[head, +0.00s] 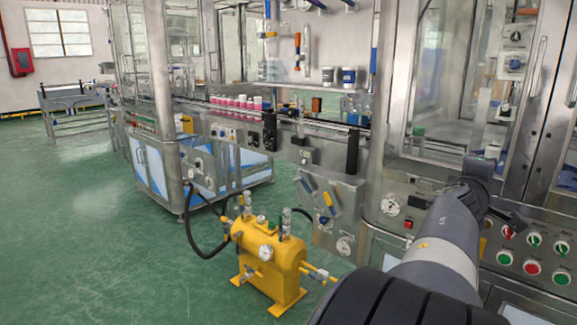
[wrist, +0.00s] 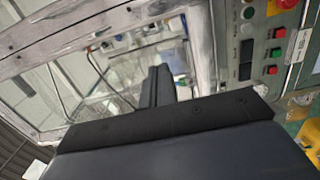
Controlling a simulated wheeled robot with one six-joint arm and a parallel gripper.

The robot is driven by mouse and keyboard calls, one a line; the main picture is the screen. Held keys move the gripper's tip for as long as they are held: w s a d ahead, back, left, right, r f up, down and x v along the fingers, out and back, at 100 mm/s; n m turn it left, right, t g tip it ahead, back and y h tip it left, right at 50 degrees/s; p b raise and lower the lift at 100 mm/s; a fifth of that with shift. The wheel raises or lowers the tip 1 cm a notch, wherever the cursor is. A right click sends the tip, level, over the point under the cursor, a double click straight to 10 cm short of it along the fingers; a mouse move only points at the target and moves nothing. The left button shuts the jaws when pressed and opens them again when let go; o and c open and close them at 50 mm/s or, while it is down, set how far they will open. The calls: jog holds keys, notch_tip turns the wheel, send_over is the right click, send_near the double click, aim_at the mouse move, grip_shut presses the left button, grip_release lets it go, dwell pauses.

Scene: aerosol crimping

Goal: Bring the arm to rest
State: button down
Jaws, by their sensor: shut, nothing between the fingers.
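My arm reaches from the bottom right of the head view toward the control panel (head: 470,240) of the crimping machine. My gripper (head: 513,218) is small and dark there, in front of the panel, and partly hidden by my wrist. In the wrist view my gripper (wrist: 158,78) shows as dark fingers close together, shut with nothing between them. The machine's glazed enclosure (wrist: 110,75) lies beyond the fingers. I cannot tell the exact gap between the fingers and the machine.
A yellow pressure tank (head: 268,262) with hoses and gauges stands on the green floor (head: 120,245). Pink bottles (head: 235,102) line a conveyor behind it. Red and green buttons (head: 532,267) sit close to my gripper. The floor at left is open.

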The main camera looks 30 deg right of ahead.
jog(key=w+a+p, duration=1)
jog(key=a+p, duration=0.4)
jog(key=shift+w+p, duration=0.2)
jog(key=shift+p, duration=0.15)
jog(key=shift+a+f, duration=0.1)
jog(key=shift+a, duration=0.05)
